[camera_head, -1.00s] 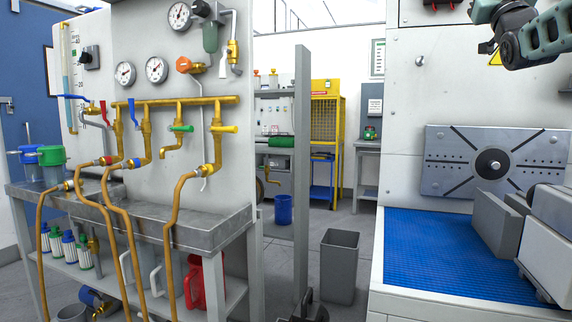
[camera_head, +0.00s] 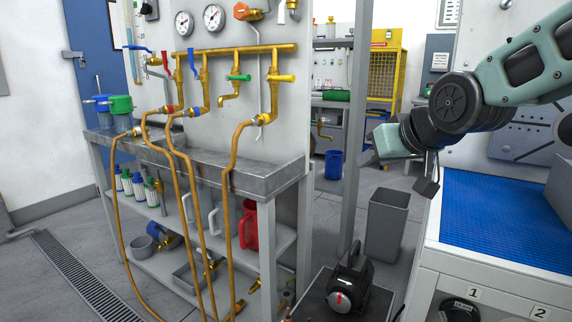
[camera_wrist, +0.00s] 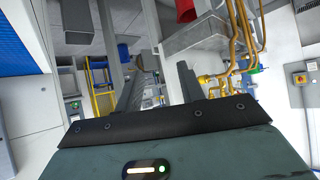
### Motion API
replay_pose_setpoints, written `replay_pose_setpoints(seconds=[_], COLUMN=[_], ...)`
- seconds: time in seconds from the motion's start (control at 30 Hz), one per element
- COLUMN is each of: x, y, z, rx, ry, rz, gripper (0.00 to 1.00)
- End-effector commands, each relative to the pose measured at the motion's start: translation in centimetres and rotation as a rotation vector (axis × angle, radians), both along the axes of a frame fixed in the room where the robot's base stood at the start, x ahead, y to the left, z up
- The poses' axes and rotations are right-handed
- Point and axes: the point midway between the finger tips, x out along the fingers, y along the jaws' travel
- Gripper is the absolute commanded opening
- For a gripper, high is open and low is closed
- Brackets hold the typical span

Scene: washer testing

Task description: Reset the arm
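My arm, pale green with dark joints, reaches in from the right edge of the head view. It is bent, with its end hanging low. My gripper (camera_head: 427,184) is small and partly hidden behind the wrist there, in front of the blue-matted bench. In the wrist view, two dark grey fingers stand apart with a gap between them (camera_wrist: 160,72), and I see nothing held in the gap. The wrist picture appears upside down.
A pipe rig with a metal shelf (camera_head: 215,172) stands left. A grey post (camera_head: 356,120) and grey bin (camera_head: 385,225) stand between it and the blue-matted bench (camera_head: 490,222). A dark motor-like unit (camera_head: 350,280) sits low in front.

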Motion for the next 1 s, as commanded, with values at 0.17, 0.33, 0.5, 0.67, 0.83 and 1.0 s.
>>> replay_pose_setpoints(seconds=[0.17, 0.33, 0.5, 0.67, 0.83, 1.0], x=[-9.9, -18.8, -26.0, -30.8, -30.5, -30.4], y=[4.4, 5.3, 4.5, 3.0, 3.1, 3.1], z=[-7.6, -12.5, -15.4, -15.6, -11.8, -7.6], rx=[-0.101, -0.215, -0.326, -0.414, -0.408, -0.407], ry=[0.294, 0.522, 0.696, 0.814, 0.807, 0.807], rz=[0.152, 0.264, 0.349, 0.401, 0.396, 0.395], gripper=[0.39, 0.39, 0.39, 0.39, 0.39, 0.39])
